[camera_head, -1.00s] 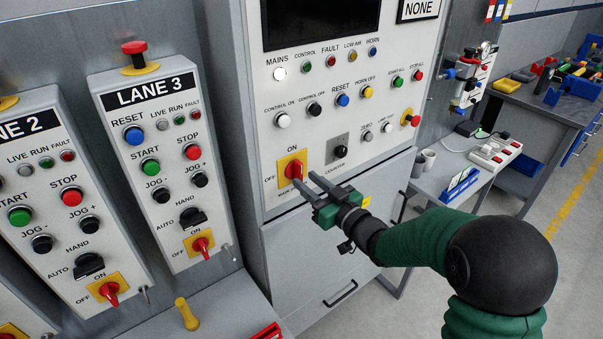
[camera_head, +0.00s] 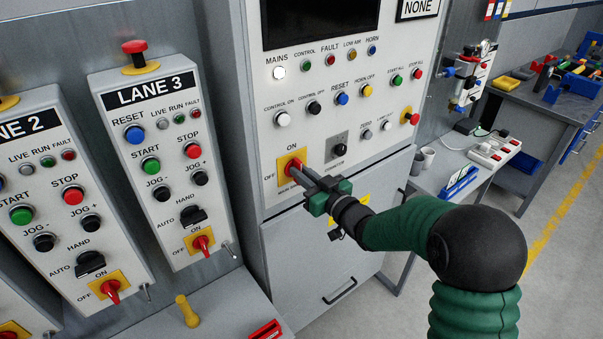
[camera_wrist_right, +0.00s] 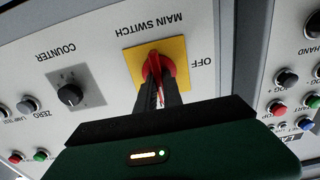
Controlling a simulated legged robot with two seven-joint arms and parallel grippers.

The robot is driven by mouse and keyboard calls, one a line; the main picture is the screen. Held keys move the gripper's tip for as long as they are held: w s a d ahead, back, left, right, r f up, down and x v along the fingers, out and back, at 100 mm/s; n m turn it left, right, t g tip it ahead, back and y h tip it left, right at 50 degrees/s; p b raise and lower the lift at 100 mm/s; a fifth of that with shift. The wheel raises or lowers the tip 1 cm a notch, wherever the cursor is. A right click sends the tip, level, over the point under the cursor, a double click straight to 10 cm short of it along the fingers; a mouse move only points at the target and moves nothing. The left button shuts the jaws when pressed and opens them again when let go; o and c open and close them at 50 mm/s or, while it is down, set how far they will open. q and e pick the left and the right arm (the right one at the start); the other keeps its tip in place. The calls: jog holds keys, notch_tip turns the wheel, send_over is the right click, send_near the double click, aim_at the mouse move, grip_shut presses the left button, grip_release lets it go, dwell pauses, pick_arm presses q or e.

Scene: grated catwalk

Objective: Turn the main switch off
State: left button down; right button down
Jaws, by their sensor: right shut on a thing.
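The main switch is a red rotary handle (camera_wrist_right: 155,67) on a yellow plate (camera_head: 284,162), low on the large grey cabinet front. ON is printed above it and OFF to its left in the head view. My right gripper (camera_head: 295,170) is at the switch with its dark fingers shut on the red handle. In the wrist view, which is upside down, the right gripper (camera_wrist_right: 160,92) has a finger on each side of the handle, which looks roughly upright. The fingers partly hide the handle. My left gripper is in neither view.
The COUNTER knob (camera_head: 339,150) is just right of the main switch. The white MAINS lamp (camera_head: 279,73) looks lit. The LANE 3 box (camera_head: 160,150) with its own red switch stands to the left. A grey side table (camera_head: 436,187) stands at the right.

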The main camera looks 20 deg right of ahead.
pick_arm(q)
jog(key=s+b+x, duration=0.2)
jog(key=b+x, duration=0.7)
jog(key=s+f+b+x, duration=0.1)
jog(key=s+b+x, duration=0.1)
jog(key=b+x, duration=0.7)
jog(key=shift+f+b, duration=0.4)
jog(key=shift+b, duration=0.25)
pick_arm(e)
jog(key=shift+s+a+f+n, duration=0.1)
jog(key=shift+f+n, duration=0.1)
jog(key=shift+n, duration=2.8)
jog(key=shift+w+a+f+n, duration=0.1)
jog(key=shift+a+f+n, duration=0.05)
jog(key=shift+n, duration=2.85)
jog(key=shift+s+a+f+n, duration=0.1)
jog(key=shift+f+n, duration=0.1)
jog(key=shift+n, duration=2.8)
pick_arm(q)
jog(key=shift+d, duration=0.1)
pick_arm(e)
jog(key=c, duration=1.5)
grip_release()
jog(key=shift+r, duration=0.1)
